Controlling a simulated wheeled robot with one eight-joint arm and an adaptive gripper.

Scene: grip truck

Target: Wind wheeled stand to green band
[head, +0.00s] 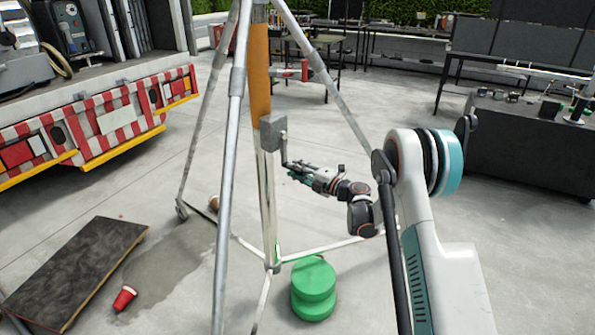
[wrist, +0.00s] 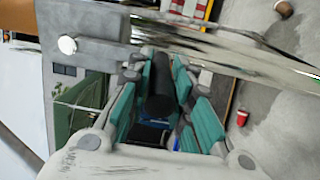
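The wheeled stand (head: 232,120) is a tall grey tripod with a central column, orange in its upper part (head: 260,70) and pale metal below. A grey winch box (head: 272,131) with a thin crank sits on the column; the box also shows in the wrist view (wrist: 85,38). My gripper (head: 297,172) is at the crank, right of the column.
A green round block (head: 313,290) stands on the floor near the stand's foot. A dark wheeled board (head: 80,270) and a red cup (head: 124,298) lie left. A red-and-white striped truck rear (head: 100,125) is at the left, a dark cabinet (head: 530,140) at the right.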

